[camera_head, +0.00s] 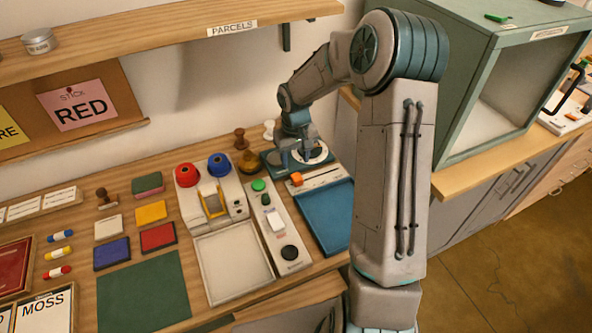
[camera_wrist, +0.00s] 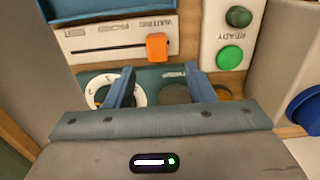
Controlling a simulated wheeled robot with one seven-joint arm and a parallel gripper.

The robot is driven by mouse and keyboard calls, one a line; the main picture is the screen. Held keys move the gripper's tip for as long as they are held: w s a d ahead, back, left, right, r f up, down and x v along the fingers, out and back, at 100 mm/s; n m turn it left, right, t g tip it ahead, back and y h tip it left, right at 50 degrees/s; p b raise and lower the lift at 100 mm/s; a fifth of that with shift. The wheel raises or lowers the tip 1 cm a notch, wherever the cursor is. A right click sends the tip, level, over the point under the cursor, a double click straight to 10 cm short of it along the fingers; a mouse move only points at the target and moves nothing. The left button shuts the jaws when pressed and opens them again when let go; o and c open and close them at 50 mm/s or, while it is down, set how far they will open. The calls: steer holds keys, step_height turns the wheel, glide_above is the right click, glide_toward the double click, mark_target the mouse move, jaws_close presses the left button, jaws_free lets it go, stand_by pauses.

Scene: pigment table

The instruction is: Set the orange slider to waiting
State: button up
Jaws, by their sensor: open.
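The orange slider (camera_head: 296,179) stands on a pale strip with a dark slot; in the wrist view the orange slider (camera_wrist: 157,46) is near the right end of that slot. An upside-down label that looks like WAITING (camera_wrist: 155,22) is printed beside that end, in line with the slider. Other words along the strip are hard to read. My gripper (camera_head: 296,155) is over the teal panel behind the strip. In the wrist view my gripper (camera_wrist: 160,86) is open and empty, its fingers spread just short of the slider, apart from it.
A white dial (camera_wrist: 98,90) is on the teal panel beside one finger. A panel with a green button (camera_wrist: 230,57) stands beside the slider strip. A blue tray (camera_head: 325,216) lies in front of the strip.

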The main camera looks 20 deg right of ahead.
step_height(320, 180, up, 7)
stand_by(0.3)
